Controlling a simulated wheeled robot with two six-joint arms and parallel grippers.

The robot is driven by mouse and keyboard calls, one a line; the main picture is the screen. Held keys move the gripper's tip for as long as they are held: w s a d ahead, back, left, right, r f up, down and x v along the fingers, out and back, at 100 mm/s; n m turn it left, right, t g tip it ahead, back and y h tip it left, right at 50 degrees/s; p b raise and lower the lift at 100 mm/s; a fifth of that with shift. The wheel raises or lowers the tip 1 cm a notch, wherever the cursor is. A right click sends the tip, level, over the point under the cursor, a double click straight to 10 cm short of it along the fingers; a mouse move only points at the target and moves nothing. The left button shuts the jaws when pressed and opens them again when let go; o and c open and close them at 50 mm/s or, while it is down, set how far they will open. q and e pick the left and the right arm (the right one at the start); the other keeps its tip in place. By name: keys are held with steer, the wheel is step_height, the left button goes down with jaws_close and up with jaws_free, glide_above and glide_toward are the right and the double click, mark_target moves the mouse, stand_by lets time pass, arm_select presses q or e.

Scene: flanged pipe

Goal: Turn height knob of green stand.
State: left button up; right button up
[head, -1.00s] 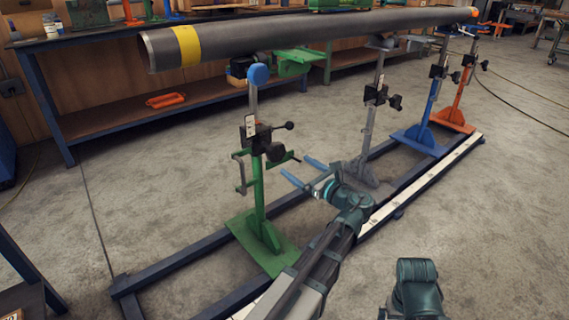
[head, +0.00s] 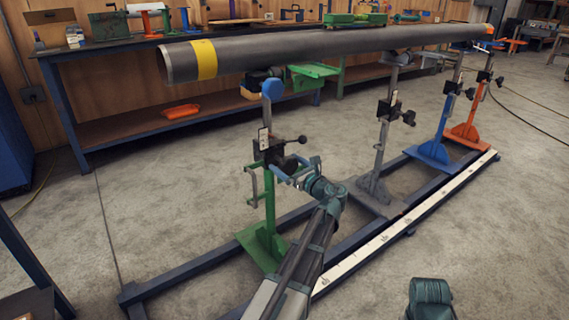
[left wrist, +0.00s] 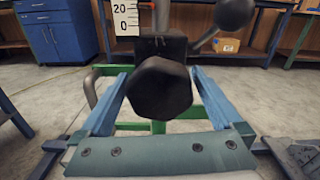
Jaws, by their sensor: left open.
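The green stand (head: 269,200) stands upright at the left end of the rail frame, with a black clamp block and a white scale on its post. Its black faceted height knob (left wrist: 160,87) faces my left wrist camera. My left gripper (left wrist: 160,92) is open, with one blue finger on either side of the knob; I cannot tell whether they touch it. In the head view my left gripper (head: 286,168) is at the stand's clamp, partly covering the knob. My right gripper is not in view.
A long grey pipe (head: 330,46) with a yellow band lies above the stands. A ball-ended lever (head: 301,140) sticks out beside the knob. Grey (head: 378,150), blue (head: 440,130) and orange (head: 474,110) stands follow to the right. Open floor lies in front.

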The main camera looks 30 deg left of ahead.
arm_select(q)
steer(key=shift+w+a, duration=0.2)
steer(key=shift+a, duration=0.4)
steer(key=c, duration=1.1)
steer(key=n, duration=0.7)
steer(key=shift+s+n, duration=0.1)
steer(key=shift+n, duration=0.3)
steer(key=n, duration=0.6)
steer(key=shift+f+n, duration=0.15)
steer(key=shift+n, duration=0.15)
steer(key=shift+n, duration=0.3)
